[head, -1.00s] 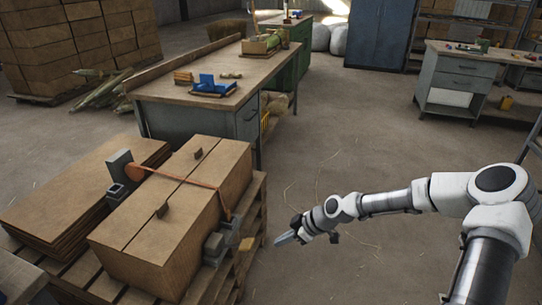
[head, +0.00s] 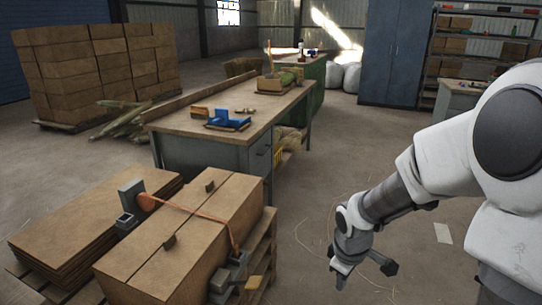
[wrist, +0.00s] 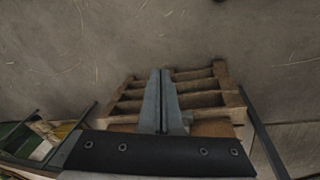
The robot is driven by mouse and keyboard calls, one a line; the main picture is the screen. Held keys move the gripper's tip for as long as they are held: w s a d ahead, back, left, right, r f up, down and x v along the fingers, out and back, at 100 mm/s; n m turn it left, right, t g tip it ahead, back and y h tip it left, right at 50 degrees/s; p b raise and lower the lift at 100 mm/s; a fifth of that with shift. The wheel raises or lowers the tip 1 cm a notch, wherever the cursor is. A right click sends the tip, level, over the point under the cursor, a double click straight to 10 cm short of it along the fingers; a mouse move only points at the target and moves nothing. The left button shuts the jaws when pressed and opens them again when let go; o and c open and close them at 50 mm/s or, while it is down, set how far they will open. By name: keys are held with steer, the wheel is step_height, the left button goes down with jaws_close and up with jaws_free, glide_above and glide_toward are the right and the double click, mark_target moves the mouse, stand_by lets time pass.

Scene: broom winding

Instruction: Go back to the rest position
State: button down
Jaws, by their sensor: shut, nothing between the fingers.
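My gripper (head: 342,281) hangs at the end of my folded arm on the right of the head view, pointing down over bare floor. It is to the right of the strapped cardboard box and apart from it. In the wrist view my gripper's two grey fingers (wrist: 162,100) lie side by side, shut, with nothing between them. Behind the fingers the wrist view shows a wooden pallet (wrist: 205,90) on the floor.
The cardboard box (head: 160,262) with an orange strap (head: 190,211) sits on a pallet at the lower left, beside flat cardboard sheets (head: 75,228). A workbench (head: 200,150) with a blue tool (head: 228,121) stands behind. Open floor (head: 330,180) lies between bench and arm.

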steer(key=s+d+r+m+t+h, duration=0.25)
steer(key=s+r+m, duration=0.25)
steer(key=s+r, duration=0.5)
steer(key=s+a+r+m+y+p, duration=0.1)
steer(key=s+a+r+m+y, duration=0.3)
steer(key=s+r, duration=0.45)
step_height(320, 180, up, 18)
steer(key=w+a+p, duration=0.1)
steer(key=p, duration=1.5)
steer(key=shift+w+a+m+t+h, duration=0.2)
steer(key=shift+a+m+t+h, duration=0.1)
steer(key=shift+t+h, duration=0.15)
